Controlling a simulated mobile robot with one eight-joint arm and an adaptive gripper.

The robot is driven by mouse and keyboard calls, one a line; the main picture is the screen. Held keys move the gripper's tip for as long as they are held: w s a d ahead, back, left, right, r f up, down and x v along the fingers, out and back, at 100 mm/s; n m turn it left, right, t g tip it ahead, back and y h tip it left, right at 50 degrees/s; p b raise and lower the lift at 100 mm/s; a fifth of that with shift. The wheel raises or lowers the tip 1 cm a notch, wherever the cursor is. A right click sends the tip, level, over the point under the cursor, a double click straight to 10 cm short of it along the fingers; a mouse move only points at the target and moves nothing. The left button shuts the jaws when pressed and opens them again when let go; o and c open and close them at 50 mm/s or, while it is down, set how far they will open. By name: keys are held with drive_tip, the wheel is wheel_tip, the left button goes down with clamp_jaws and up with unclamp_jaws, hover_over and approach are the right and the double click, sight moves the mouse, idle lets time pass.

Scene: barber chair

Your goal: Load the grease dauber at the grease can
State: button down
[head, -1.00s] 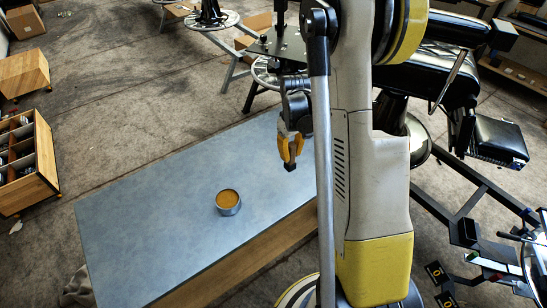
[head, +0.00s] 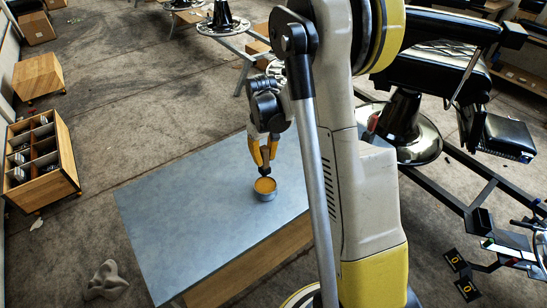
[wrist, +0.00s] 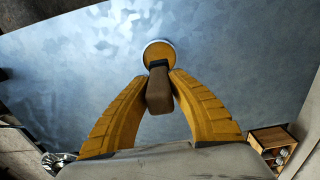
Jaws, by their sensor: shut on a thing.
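The grease can (head: 265,194) is a short round metal tin of orange-yellow grease on the blue-grey table top (head: 190,215). It also shows in the wrist view (wrist: 158,48), just beyond the fingertips. My gripper (head: 263,158) has orange fingers pointing down over the can. In the wrist view, my gripper (wrist: 160,85) is shut on the brown handle of the dauber (wrist: 160,92). The dauber's dark head (wrist: 158,66) overlaps the can's near side. In the head view, the dauber (head: 264,171) is a small dark piece just above the grease; I cannot tell whether it touches.
The table around the can is clear. A wooden compartment cart (head: 40,160) stands on the floor at left. A black barber chair (head: 425,75) stands at right, with metal frame rails (head: 475,185) below it. A pale lump (head: 107,280) lies beside the table.

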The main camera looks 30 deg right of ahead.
sight(265, 169)
drive_tip(key=shift+d+f+b, duration=0.1)
drive_tip(key=shift+f+b, duration=0.4)
drive_tip(key=shift+f, duration=0.25)
drive_tip(key=shift+f+b, duration=1.4)
drive_tip(key=shift+f, duration=0.85)
drive_tip(key=shift+f+b, duration=0.55)
drive_tip(key=shift+b, duration=0.05)
drive_tip(key=shift+r+p, duration=2.25)
drive_tip(key=shift+r, duration=1.3)
